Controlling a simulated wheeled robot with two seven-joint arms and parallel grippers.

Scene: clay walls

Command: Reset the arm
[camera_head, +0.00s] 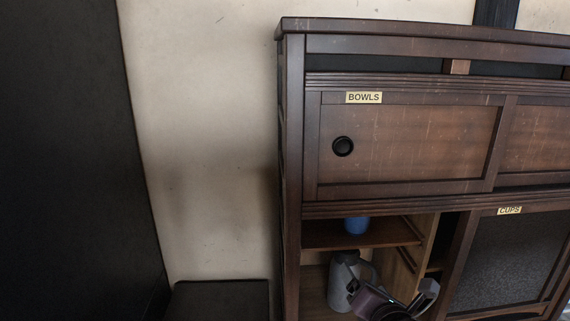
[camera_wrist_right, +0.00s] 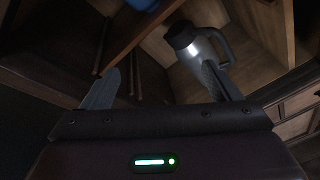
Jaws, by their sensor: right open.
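My right gripper (camera_head: 398,293) is at the lower right of the head view, in front of the open lower compartment of a dark wooden cabinet (camera_head: 291,150). In the right wrist view its fingers (camera_wrist_right: 160,85) are spread apart with nothing between them. A grey jug with a handle (camera_head: 342,283) stands in the compartment behind the gripper. In the wrist view the jug (camera_wrist_right: 196,47) has a dark lid and lies beyond the right finger; I cannot tell if they touch. My left gripper is not in view.
A blue item (camera_head: 357,225) sits on the shelf (camera_head: 320,238) above the jug. A door labelled BOWLS (camera_head: 410,145) is above, and a panel labelled CUPS (camera_head: 510,265) is at the right. A low dark block (camera_head: 220,298) stands left of the cabinet.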

